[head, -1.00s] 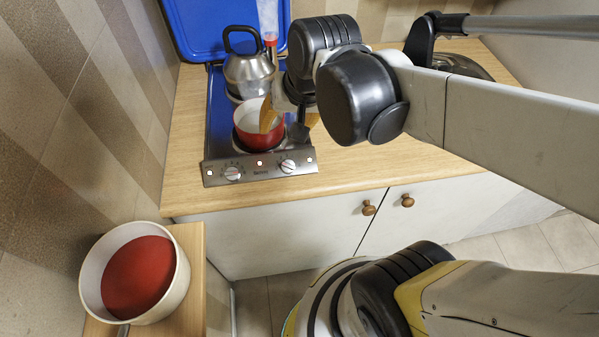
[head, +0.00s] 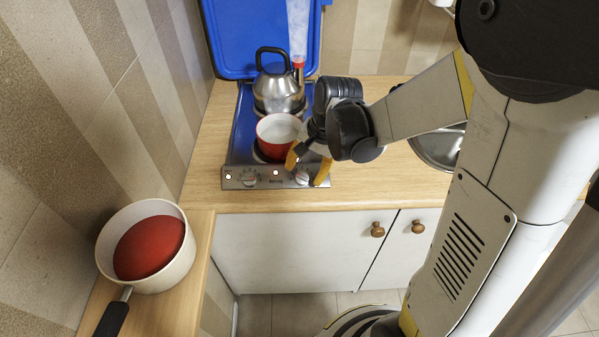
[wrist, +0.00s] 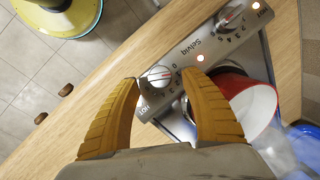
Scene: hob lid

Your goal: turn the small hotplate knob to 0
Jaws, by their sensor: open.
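The hob's front control panel (head: 262,178) has two round knobs. My gripper (head: 306,170) is open, its yellow fingers either side of the right knob (head: 302,177). In the wrist view this knob (wrist: 160,76) shows between the fingertips (wrist: 161,78), with a gap in the picture on each side; contact cannot be told. It has a reddish line across its face and printed digits around it; its exact setting is unclear. The other knob (head: 249,177) is at the left and also shows in the wrist view (wrist: 231,17). I cannot tell which knob serves the small hotplate.
A red pot (head: 277,133) stands on the front hotplate, close behind my gripper. A steel kettle (head: 278,92) stands behind it, before the raised blue lid (head: 245,38). Panel lamps glow (head: 276,172). A white pan (head: 147,246) sits on the left counter. Wooden worktop (head: 400,180) right of the hob is clear.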

